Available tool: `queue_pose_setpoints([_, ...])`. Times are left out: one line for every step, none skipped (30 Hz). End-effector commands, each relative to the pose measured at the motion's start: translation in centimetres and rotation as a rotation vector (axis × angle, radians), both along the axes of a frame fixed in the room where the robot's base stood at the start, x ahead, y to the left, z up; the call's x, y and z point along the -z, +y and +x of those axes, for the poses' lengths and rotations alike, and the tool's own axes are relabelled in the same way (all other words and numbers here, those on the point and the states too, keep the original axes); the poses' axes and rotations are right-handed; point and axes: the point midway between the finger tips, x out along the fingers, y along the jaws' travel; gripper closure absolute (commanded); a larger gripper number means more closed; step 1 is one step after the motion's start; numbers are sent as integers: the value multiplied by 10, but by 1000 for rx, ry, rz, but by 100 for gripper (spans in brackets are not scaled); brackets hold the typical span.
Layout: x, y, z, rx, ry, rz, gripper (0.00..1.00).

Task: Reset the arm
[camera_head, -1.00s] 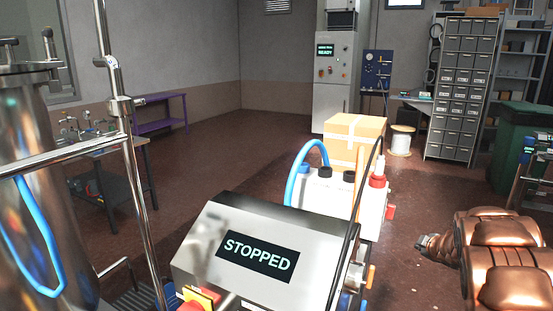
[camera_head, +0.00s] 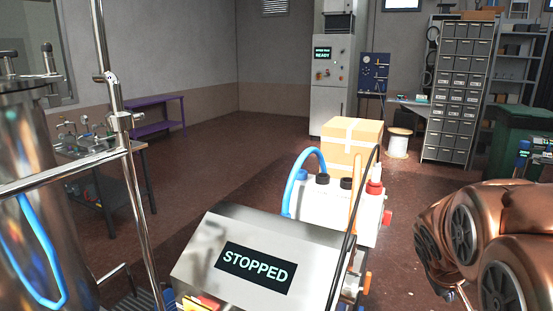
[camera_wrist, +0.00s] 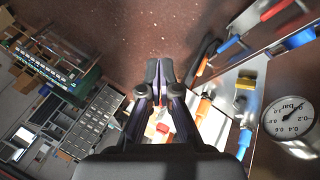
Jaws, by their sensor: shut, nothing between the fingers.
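My gripper (camera_wrist: 159,72) shows in the wrist view, its two dark fingers together at the tips with nothing between them. In the head view my copper-coloured arm (camera_head: 490,240) fills the lower right, and the gripper itself cannot be made out there. The gripper points over the brown floor, close to the machine's metal side with its blue, red and orange fittings.
A metal machine with a "STOPPED" screen (camera_head: 255,267) stands low centre. Behind it are a white unit (camera_head: 330,208) with a blue hose and a cardboard box (camera_head: 352,138). A pressure gauge (camera_wrist: 289,117) shows at right in the wrist view. Open floor (camera_head: 240,150) lies centre left.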

Motion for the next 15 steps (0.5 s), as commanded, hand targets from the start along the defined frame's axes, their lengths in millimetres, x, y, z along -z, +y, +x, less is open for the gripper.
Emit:
queue_pose_setpoints([-2,16,-20,18,24,36,100])
queue_pose_setpoints([0,25,-32,31,44,58,100])
queue_pose_setpoints([1,37,-48,44,65,90,100])
queue_pose_setpoints([2,47,-60,56,85,113,100])
queue_pose_setpoints([3,57,-71,64,104,138,100])
queue_pose_setpoints([5,70,-88,76,131,171,100])
queue_pose_setpoints([6,80,-101,82,153,195,100])
queue_pose_setpoints([7,90,-113,87,173,219,100])
queue_pose_setpoints([9,103,-131,94,209,253,100])
queue_pose_setpoints([10,114,-143,97,231,277,100])
queue_pose_setpoints([10,123,-156,99,252,300,100])
queue_pose_setpoints([11,136,-172,100,284,330,100])
queue_pose_setpoints([11,145,-183,100,305,352,100])
queue_pose_setpoints([12,154,-194,99,327,373,100])
queue_pose_setpoints([12,164,-209,98,356,396,100])
